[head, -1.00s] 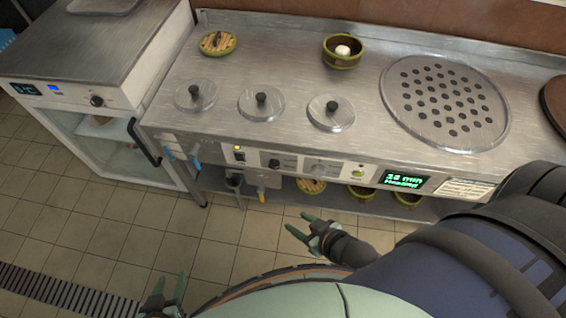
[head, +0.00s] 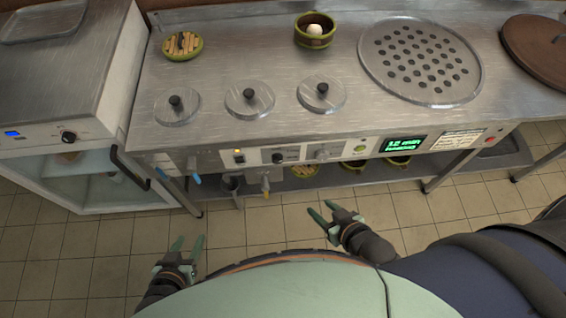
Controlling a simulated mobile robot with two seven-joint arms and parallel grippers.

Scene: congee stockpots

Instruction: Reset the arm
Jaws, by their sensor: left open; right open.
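My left gripper (head: 188,245) is low at the left of the head view, over the tiled floor, with its two green fingers apart and nothing between them. My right gripper (head: 322,212) is right of it, also over the floor in front of the counter, with its green fingers apart and empty. Both grippers are clear of the steel counter (head: 230,60) and touch nothing that I can see. Most of both arms is hidden by my body or outside the frame.
Three round lids (head: 249,98) with black knobs sit in the counter top. A white cabinet (head: 70,130) stands left.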

